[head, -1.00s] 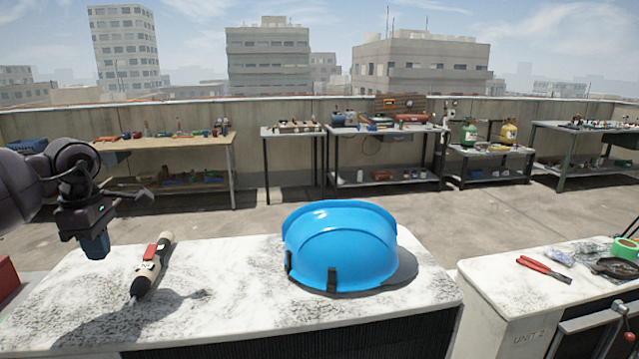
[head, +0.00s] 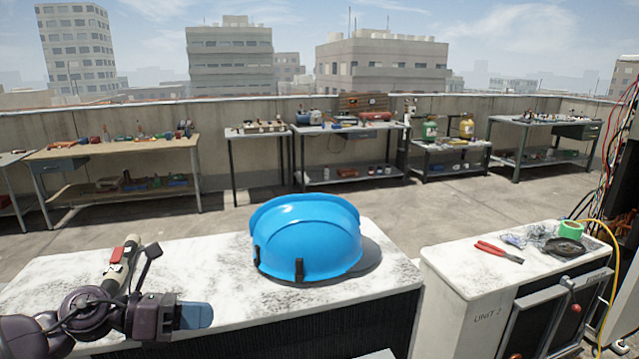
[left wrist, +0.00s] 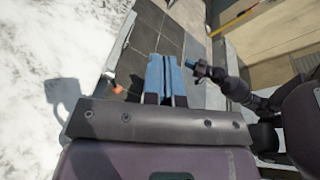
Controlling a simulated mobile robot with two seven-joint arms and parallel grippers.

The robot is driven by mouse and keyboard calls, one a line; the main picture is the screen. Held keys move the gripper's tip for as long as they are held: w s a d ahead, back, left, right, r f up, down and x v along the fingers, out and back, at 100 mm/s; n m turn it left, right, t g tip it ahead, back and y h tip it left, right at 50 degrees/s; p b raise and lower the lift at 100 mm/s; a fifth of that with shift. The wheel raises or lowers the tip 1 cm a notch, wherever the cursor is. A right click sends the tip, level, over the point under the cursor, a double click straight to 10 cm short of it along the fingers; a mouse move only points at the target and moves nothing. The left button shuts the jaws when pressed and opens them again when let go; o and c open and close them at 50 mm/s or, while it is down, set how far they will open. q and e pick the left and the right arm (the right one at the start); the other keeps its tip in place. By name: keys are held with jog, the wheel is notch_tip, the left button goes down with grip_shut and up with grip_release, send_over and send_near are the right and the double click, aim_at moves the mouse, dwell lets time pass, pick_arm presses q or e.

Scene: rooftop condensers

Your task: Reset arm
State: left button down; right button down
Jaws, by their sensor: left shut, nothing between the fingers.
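My left gripper (head: 196,315) is low at the left of the head view, at the front edge of the white marble-topped unit, with its blue fingers pointing right. In the left wrist view its two blue fingers (left wrist: 166,75) are together with nothing between them. My other arm shows at the right of the left wrist view, ending in a small blue-tipped right gripper (left wrist: 193,64). It is too small there to tell its jaws. The right gripper does not show clearly in the head view.
A blue hard hat (head: 305,238) sits on the marble-topped unit (head: 215,258). A beige and red tool (head: 119,265) lies behind my left arm, partly hidden. On the right unit (head: 455,265) lie red pliers (head: 498,252) and green tape (head: 570,229). Workbenches line the far wall.

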pick_arm(q)
jog(key=s+a+f+n+t+y, duration=0.3)
jog(key=n+y, duration=0.2)
jog(key=n, duration=0.6)
jog(key=s+a+f+n+t+y, duration=0.2)
jog(key=f+n+t+y, duration=0.3)
jog(key=n, duration=0.7)
jog(key=s+a+f+n+t+y, duration=0.1)
jog(key=s+a+n+t+y, duration=0.15)
jog(key=n+y, duration=0.6)
jog(key=s+f+n+g+h, duration=0.2)
jog(key=s+f+n+g, duration=0.4)
jog(key=s, duration=0.5)
jog(key=s+f+n+g+h, duration=0.1)
jog(key=s+f+n+g, duration=0.5)
jog(key=s, duration=0.5)
jog(key=w+f+t, duration=0.7)
jog(key=f, duration=0.2)
jog(key=shift+w+f+t+h, duration=0.3)
jog(key=shift+f+t+h, duration=0.05)
jog(key=shift+h, duration=0.1)
